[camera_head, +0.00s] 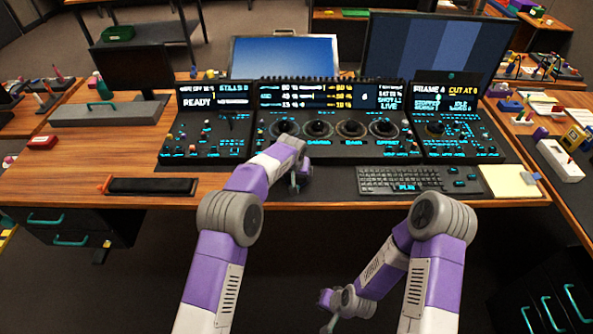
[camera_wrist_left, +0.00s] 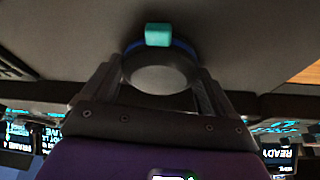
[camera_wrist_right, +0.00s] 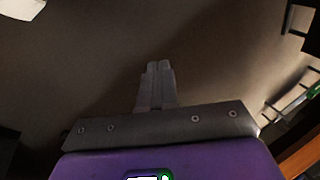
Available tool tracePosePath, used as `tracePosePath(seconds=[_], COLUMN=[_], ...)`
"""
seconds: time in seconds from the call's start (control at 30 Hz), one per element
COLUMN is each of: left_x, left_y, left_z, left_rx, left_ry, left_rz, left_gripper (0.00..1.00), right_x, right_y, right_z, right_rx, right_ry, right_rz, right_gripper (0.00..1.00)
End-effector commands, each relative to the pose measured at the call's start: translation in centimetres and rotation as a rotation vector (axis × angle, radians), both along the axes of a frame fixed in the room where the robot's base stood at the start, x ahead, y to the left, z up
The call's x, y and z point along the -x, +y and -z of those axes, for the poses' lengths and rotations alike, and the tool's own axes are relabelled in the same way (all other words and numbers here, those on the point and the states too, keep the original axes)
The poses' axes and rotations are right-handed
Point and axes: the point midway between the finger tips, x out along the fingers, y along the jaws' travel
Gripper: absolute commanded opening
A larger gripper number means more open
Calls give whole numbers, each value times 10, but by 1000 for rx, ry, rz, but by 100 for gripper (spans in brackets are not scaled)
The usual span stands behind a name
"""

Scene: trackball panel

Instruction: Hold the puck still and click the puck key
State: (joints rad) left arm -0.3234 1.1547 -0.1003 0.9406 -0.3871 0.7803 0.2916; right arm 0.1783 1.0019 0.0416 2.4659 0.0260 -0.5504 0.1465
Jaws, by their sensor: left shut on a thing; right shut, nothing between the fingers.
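The puck (camera_wrist_left: 160,68), a dark disc with a blue edge, sits between the two fingers of my left gripper (camera_wrist_left: 160,75) in the left wrist view. The teal puck key (camera_wrist_left: 158,34) stands out at the puck's far rim, clear of the fingers. In the head view my left gripper (camera_head: 296,182) is at the front edge of the console, and its hand hides the puck there. My right gripper (camera_head: 328,302) is low in front of the desk, away from the puck. The right wrist view shows its fingers (camera_wrist_right: 156,82) together and empty.
The console (camera_head: 330,148) carries several large trackballs (camera_head: 352,129) and lit screens. A dark tray (camera_head: 152,187) lies at the desk's front left. Free floor lies below my right gripper.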

Motion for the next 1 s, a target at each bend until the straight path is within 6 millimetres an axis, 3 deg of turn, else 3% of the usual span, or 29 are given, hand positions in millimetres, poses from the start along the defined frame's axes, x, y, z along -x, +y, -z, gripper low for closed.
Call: tracePosePath(seconds=[0.2,0.5,0.8,1.0], left_x=[0,0,0,0], left_y=[0,0,0,0], left_z=[-1,-1,-1,-1], left_rx=[0,0,0,0], left_ry=[-1,-1,-1,-1], left_rz=[0,0,0,0], left_gripper=[59,59,59,59], right_x=[-68,-133,-151,-149], right_y=[26,57,77,81], right_z=[-16,-73,-139,-160], right_rx=[-63,-305,-633,-752], right_ry=[-256,-609,-881,-958], right_rz=[278,647,897,957], right_gripper=[0,0,0,0])
